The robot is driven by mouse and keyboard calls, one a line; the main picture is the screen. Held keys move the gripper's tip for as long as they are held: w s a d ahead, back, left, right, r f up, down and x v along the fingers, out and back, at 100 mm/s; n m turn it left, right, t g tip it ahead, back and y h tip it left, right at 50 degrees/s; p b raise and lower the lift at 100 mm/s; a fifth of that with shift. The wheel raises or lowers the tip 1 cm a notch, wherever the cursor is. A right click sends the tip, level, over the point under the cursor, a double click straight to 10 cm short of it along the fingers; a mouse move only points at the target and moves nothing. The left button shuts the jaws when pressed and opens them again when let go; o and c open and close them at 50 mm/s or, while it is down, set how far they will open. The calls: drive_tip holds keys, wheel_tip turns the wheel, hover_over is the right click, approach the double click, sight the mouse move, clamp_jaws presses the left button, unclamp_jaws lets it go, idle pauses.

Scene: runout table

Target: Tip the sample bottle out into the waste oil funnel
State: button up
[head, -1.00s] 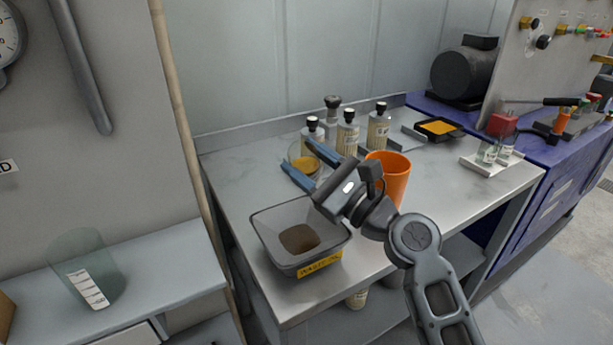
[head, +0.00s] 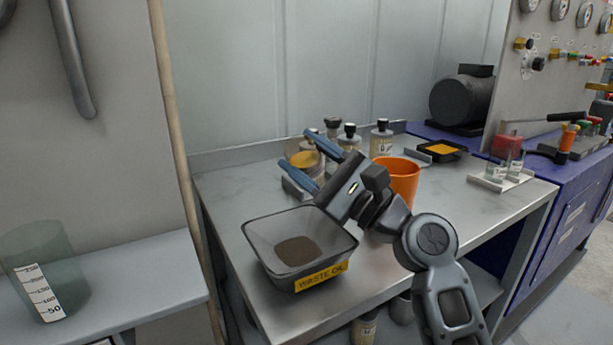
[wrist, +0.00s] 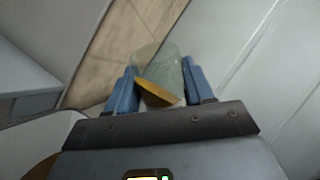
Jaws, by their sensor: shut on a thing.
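My gripper (head: 298,152) has its blue fingers shut on a clear bottle with amber liquid (head: 305,160). The bottle is raised above the table behind the waste oil funnel. The wrist view shows the bottle (wrist: 165,65) between the two fingers (wrist: 158,88), with the amber liquid's surface slanted in that picture. The waste oil funnel (head: 268,232) is a grey square tray with a yellow "WASTE OIL" label and a dark middle. It stands at the table's front left, below and in front of the gripper. Part of the bottle is hidden behind a finger.
An orange cup (head: 403,182) stands close behind my wrist. Several labelled black-capped bottles (head: 381,138) stand at the back. A tray with yellow content (head: 440,151) and a rack of small bottles (head: 500,180) are to the right. A graduated beaker (head: 42,265) stands on the left bench.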

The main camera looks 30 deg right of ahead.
drive_tip(key=shift+f+n+y+b, duration=0.2)
drive_tip(key=shift+n+y+b, duration=0.6)
drive_tip(key=shift+n+b, duration=1.05)
drive_tip(key=n+y+b, duration=0.1)
drive_tip(key=b, duration=0.2)
drive_tip(key=shift+g, duration=0.3)
drive_tip(key=shift+r+n+y+b, duration=0.1)
drive_tip(key=shift+n+y+b, duration=0.4)
drive_tip(key=shift+b, duration=0.3)
drive_tip(key=shift+r+n+b, duration=0.2)
drive_tip(key=shift+n+b, duration=0.1)
drive_tip(key=shift+n, duration=0.05)
idle(1.3)
